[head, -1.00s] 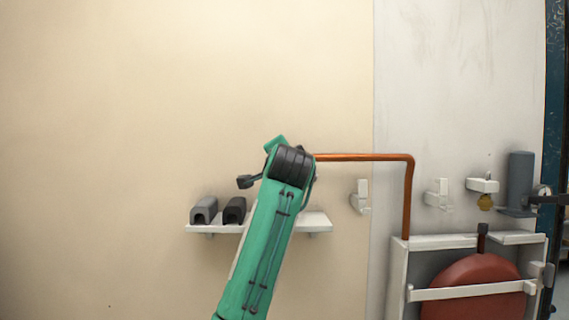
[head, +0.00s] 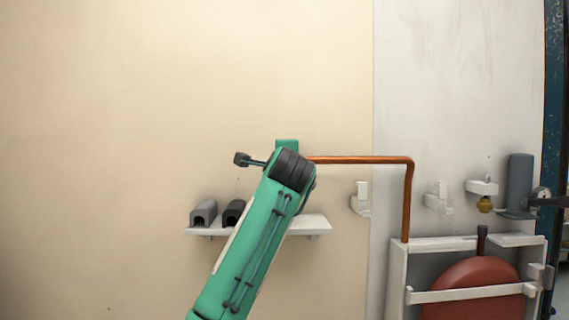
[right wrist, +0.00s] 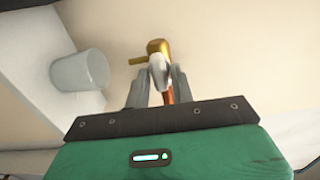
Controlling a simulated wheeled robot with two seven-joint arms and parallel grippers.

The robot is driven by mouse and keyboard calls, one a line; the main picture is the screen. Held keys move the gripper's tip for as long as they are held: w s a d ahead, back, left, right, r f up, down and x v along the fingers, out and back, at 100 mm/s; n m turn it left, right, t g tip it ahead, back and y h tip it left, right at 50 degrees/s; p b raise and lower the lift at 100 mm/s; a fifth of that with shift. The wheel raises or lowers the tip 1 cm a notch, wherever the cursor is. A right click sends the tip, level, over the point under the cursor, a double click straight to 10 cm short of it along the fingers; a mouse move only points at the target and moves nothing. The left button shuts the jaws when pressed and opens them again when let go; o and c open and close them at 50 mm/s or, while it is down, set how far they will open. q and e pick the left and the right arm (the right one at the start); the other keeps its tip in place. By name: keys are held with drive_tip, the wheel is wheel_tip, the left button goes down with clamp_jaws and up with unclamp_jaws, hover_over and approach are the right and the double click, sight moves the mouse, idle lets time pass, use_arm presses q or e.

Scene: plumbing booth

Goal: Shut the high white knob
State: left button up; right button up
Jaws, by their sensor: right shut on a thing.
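The white knob (right wrist: 158,70) sits on a brass valve (right wrist: 158,47) in the right wrist view. My right gripper (right wrist: 160,80) is shut on the knob, with a grey finger on each side of it. An orange-brown copper pipe (right wrist: 169,95) shows between the fingers. In the head view the copper pipe (head: 365,159) runs left behind my green arm, which hides the valve, the knob and the gripper there. My left gripper is not in view.
A white wall shelf (head: 311,224) holds a grey block (head: 203,212) and a black block (head: 233,212), partly behind my arm. White brackets (head: 360,199) and a dark grey cylinder (head: 520,182) are at right. A white frame (head: 398,280) surrounds a red round tank (head: 478,285).

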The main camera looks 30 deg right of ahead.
idle(0.3)
drive_tip(key=o, duration=0.8)
drive_tip(key=shift+d, duration=0.1)
drive_tip(key=b+v, duration=0.7)
drive_tip(key=v, duration=0.7)
drive_tip(key=shift+d, duration=0.1)
